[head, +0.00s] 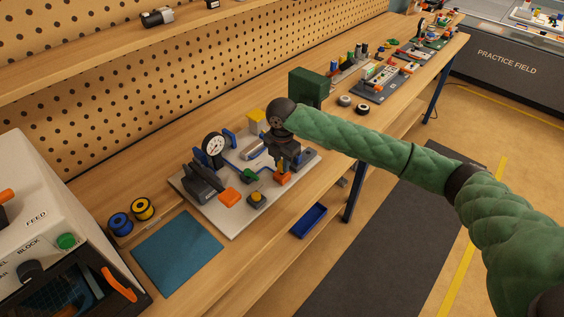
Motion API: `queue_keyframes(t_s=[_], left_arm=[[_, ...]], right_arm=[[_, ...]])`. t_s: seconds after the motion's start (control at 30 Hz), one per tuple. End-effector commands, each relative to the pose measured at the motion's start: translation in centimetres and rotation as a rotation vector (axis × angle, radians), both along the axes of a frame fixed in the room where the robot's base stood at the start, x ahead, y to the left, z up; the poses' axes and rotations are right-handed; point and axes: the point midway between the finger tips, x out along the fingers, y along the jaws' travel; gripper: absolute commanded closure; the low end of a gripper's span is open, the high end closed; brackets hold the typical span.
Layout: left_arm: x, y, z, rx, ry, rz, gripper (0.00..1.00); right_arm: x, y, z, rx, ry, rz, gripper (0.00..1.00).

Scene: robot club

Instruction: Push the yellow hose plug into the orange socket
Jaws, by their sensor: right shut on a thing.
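My right gripper (285,163) points down over the right part of a light grey board (233,219) on the wooden bench. It is shut on the yellow hose plug (282,167), of which only a little shows below the fingers. The orange socket (282,179) is directly under the plug. The plug's lower end is at or just above the socket's top; I cannot tell whether it is inside. The gripper hides part of the board behind it. My left gripper is not in view.
A teal mat (177,253) and two spools (132,215) lie to the left. A green box (308,87) stands behind my right wrist.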

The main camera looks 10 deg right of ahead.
Motion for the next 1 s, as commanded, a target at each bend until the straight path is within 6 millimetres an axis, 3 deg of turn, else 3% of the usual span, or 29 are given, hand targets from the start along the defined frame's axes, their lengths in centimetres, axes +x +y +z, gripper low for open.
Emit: queue_keyframes(t_s=[1.0], left_arm=[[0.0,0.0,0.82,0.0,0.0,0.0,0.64]], right_arm=[[0.0,0.01,-0.1,0.0,0.0,0.0,0.99]])
